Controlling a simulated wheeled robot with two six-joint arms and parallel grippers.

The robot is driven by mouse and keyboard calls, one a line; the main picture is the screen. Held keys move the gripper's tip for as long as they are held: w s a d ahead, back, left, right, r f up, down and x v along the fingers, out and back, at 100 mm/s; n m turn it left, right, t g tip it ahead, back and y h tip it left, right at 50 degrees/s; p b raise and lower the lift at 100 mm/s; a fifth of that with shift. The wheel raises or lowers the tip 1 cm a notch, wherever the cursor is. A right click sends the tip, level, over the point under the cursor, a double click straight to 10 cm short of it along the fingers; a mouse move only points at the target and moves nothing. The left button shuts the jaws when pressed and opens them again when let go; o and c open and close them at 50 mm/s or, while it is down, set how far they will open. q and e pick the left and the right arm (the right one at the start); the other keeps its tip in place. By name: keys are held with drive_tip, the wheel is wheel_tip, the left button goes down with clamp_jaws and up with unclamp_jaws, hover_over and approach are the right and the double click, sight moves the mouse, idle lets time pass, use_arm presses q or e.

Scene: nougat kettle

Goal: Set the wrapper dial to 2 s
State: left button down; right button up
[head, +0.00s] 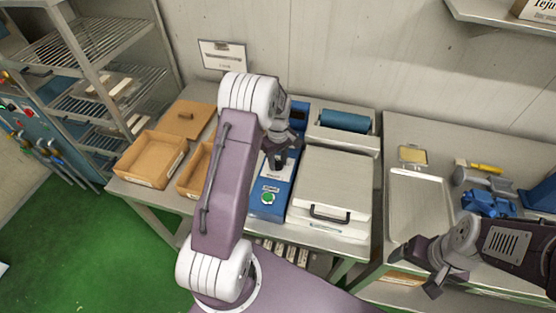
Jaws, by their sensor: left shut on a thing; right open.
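The wrapper is the white-lidded machine (335,180) on the left table, with a blue control panel (262,207) on its left side. A green button (268,198) shows at the panel's front. My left gripper (276,164) points down onto the panel behind the button. It is shut on what appears to be the dial, a small dark piece at its fingertips. The gripper hides most of the dial, and its scale and setting cannot be read. My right gripper (416,270) is open and empty at the front edge of the right table.
Cardboard-brown boxes (151,158) stand left of the panel, one partly behind my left arm. A blue roll (344,121) sits behind the lid. The right table holds a metal tray (418,205) and blue parts (489,203). A wire rack (90,75) stands at the left.

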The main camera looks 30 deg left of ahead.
sight(278, 161)
use_arm(q)
drive_tip(key=shift+w+a+r+n, duration=0.1)
drive_tip(key=shift+w+r+n, duration=0.05)
drive_tip(key=shift+n, duration=0.95)
drive_tip(key=c, duration=1)
unclamp_jaws()
drive_tip(key=shift+o, duration=0.2)
wheel_tip(278, 161, up, 9)
drive_tip(key=shift+b, duration=0.6)
